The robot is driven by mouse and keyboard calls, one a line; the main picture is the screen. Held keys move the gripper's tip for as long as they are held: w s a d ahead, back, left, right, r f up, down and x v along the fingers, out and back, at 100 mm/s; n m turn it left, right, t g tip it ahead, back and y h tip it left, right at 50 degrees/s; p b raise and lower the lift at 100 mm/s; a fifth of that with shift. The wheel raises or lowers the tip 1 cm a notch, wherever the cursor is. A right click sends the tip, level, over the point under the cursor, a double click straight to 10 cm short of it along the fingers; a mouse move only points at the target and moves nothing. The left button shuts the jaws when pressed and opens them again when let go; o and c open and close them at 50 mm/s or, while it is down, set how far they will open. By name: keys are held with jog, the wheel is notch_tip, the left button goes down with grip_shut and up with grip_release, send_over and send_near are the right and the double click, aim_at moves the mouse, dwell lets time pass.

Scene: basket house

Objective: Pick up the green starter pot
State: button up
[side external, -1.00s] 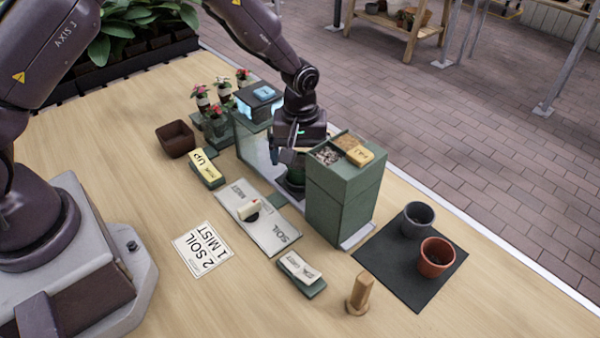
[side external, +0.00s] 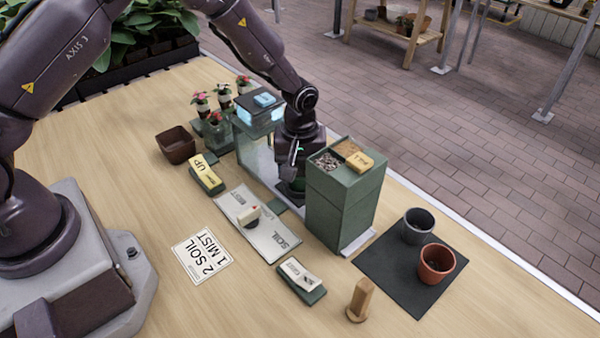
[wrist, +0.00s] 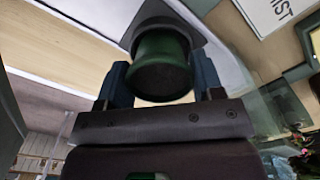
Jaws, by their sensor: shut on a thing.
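The green starter pot (wrist: 160,50) shows in the wrist view as a small round pot with a dark opening, between the two fingers of my gripper (wrist: 160,82). The fingers are shut on its sides. In the side view my gripper (side external: 291,172) points down in the gap between the glass-sided box and the tall green bin. The pot is mostly hidden there under the gripper, and I cannot tell whether its base touches the surface below.
The tall green bin (side external: 340,205) stands close right of my gripper, and the glass-sided box (side external: 256,150) close left. A lever plate (side external: 268,236) lies in front. A black mat (side external: 390,262) carries a grey pot (side external: 417,226) and a terracotta pot (side external: 436,264).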

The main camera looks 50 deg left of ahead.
jog(key=shift+r, duration=0.65)
jog(key=s+a+r, duration=0.2)
jog(key=s+r, duration=1)
jog(key=s, duration=0.2)
notch_tip(320, 180, up, 11)
jog(key=w+d+m, duration=0.3)
jog(key=w+d, duration=0.4)
jog(key=d, duration=0.5)
jog(key=w+d+m, duration=0.4)
jog(key=w+d, duration=0.3)
jog(key=d, duration=0.5)
jog(key=shift+s+d+f, duration=0.1)
jog(key=shift+s+f, duration=0.05)
jog(key=shift+f, duration=6.3)
jog(key=shift+s+d+f, duration=0.1)
jog(key=shift+f, duration=6.35)
jog(key=shift+f, duration=0.2)
